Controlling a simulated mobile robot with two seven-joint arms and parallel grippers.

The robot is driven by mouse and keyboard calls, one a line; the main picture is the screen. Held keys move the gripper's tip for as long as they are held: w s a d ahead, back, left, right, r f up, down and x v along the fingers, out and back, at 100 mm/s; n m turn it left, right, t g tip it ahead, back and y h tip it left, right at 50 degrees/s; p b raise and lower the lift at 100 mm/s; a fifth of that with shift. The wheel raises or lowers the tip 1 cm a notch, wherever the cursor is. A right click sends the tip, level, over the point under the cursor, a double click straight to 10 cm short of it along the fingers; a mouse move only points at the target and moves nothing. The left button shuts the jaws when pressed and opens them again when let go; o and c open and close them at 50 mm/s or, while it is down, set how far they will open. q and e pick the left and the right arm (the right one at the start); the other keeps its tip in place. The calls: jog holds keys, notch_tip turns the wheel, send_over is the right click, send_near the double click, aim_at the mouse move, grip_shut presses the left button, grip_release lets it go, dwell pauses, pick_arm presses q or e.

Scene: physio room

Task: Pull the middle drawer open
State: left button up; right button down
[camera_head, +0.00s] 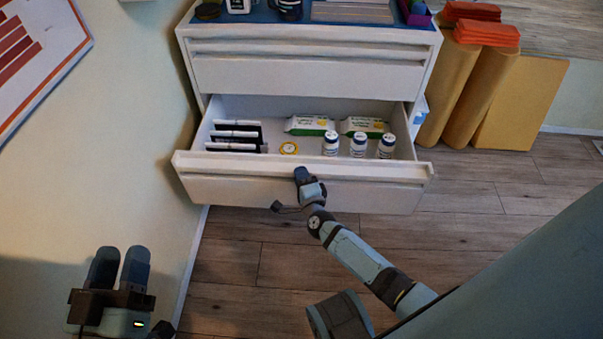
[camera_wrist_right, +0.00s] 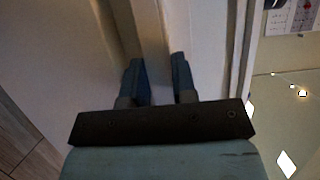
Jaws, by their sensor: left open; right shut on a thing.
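The middle drawer (camera_head: 240,188) of a white cabinet stands pulled out, its inside open to view in the head view. My right gripper (camera_head: 302,174) is at the top edge of the drawer's front, near its middle. In the right wrist view my right gripper (camera_wrist_right: 160,80) has its two fingers on either side of a pale ridge of the drawer front (camera_wrist_right: 152,45), shut on it. My left gripper (camera_head: 119,262) is open and empty at the lower left, apart from the cabinet.
The drawer holds dark packets (camera_head: 236,136), green-and-white packs (camera_head: 308,125) and white bottles (camera_head: 358,145). A closed drawer (camera_head: 300,75) is above it. Rolled mats (camera_head: 455,85) stand to the right. A wall is close on the left. Wooden floor (camera_head: 245,265) lies free in front.

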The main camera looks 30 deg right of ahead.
jog(key=shift+s+f, duration=0.1)
jog(key=shift+f, duration=0.15)
jog(key=c, duration=1)
grip_release()
jog(key=shift+r, duration=0.2)
